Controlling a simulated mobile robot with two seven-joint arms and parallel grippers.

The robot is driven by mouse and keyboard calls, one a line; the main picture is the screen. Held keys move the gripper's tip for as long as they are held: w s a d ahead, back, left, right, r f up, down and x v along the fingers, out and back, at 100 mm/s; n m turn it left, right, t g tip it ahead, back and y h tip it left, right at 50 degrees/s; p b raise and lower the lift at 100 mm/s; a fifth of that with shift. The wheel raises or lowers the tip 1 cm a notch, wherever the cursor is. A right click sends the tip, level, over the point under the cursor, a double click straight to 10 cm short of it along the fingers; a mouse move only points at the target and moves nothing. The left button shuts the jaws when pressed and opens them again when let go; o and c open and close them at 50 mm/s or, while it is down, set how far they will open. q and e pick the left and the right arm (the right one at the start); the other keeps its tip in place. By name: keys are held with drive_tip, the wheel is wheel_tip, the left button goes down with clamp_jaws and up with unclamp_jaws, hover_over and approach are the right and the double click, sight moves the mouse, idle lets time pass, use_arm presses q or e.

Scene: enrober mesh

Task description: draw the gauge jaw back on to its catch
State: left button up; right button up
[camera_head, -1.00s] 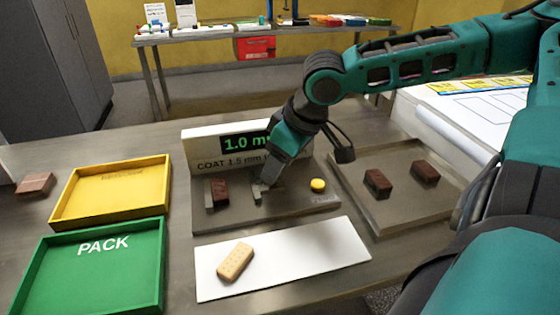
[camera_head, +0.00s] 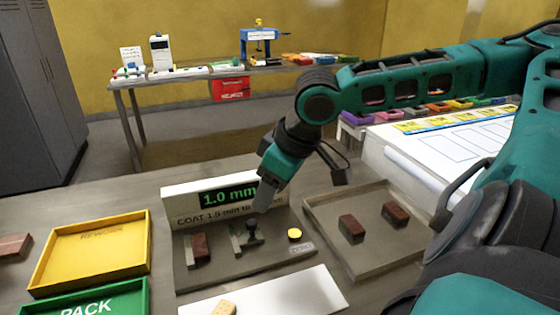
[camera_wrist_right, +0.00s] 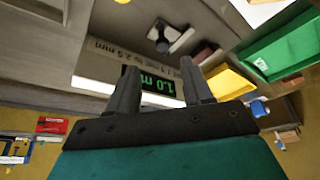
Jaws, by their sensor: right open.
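The gauge (camera_head: 190,276) is a grey plate with an upright display panel (camera_head: 180,200) reading 1.0 mm. A dark brown block (camera_head: 199,247) stands against the fixed jaw at its left end. The sliding gauge jaw (camera_head: 237,240) stands apart from the block, to its right, with a black knob (camera_head: 252,226) on its carriage. My right gripper (camera_head: 262,203) is above and just behind the knob, open and empty. In the right wrist view its two fingers (camera_wrist_right: 160,82) are spread, and the knob (camera_wrist_right: 163,44) shows beyond them. I cannot make out the catch. My left gripper is out of view.
A yellow button (camera_head: 295,234) sits at the plate's right end. A grey tray (camera_head: 370,264) with two brown blocks is to the right. Yellow REWORK (camera_head: 95,255) and green PACK (camera_head: 90,300) trays are left. A white mat (camera_head: 300,292) with a biscuit (camera_head: 223,307) lies in front.

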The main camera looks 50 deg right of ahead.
drive_tip(key=p+v, duration=0.1)
drive_tip(key=v, duration=0.3)
drive_tip(key=shift+s+r, duration=0.15)
drive_tip(key=shift+r, duration=0.1)
idle(0.4)
